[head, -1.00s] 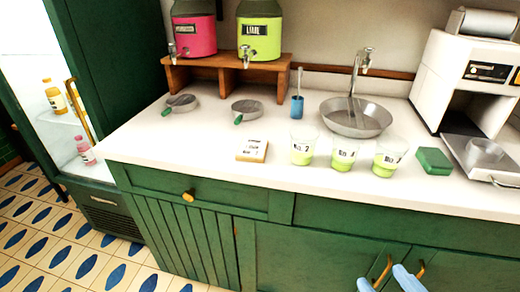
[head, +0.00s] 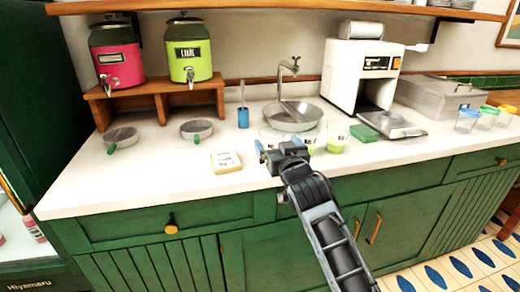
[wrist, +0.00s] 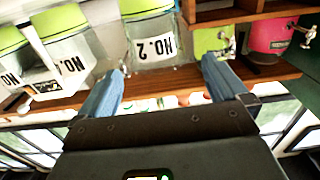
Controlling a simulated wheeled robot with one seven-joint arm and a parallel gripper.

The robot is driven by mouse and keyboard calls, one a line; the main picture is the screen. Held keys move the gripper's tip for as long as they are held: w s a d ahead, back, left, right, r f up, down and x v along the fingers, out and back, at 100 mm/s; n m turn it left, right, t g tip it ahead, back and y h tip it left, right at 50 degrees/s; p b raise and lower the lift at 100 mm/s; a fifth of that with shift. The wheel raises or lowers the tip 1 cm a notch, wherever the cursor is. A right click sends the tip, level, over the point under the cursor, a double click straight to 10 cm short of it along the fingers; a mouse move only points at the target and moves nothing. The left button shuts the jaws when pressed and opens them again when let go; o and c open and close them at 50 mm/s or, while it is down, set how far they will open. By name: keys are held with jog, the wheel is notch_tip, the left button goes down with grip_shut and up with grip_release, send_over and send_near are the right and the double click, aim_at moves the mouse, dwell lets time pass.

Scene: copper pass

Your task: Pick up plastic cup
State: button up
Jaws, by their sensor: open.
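Several clear plastic cups of lime-green liquid with white labels stand in a row near the counter's front. The right cup (head: 336,138) is plain in the head view; the others are partly hidden behind my gripper (head: 279,149). In the wrist view a cup labelled "NO. 2" (wrist: 153,42) shows in line with the gap between my blue fingertips (wrist: 163,68). Two more cups (wrist: 62,50) (wrist: 10,50) stand to its left. My gripper is open and empty at the row's left end. I cannot tell how far the fingers are from the cup.
A white card block (head: 226,162) lies left of my gripper. A sink bowl (head: 290,116) and a blue holder (head: 243,118) stand behind. Pink (head: 116,55) and green (head: 189,52) dispensers stand on a wooden stand.

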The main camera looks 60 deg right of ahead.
aim_at(269, 127)
jog(key=x, duration=0.2)
jog(key=p+x, duration=0.1)
jog(key=x, duration=0.1)
jog(key=p+x, duration=0.1)
jog(key=x, duration=0.1)
jog(key=shift+s+d+r, duration=0.1)
jog(key=shift+d+r, duration=0.1)
jog(key=shift+r, duration=0.1)
jog(key=shift+w+d+f, duration=0.1)
jog(key=shift+w+d, duration=0.1)
jog(key=shift+d, duration=0.05)
jog(key=c, duration=0.8)
jog(key=shift+c, duration=0.2)
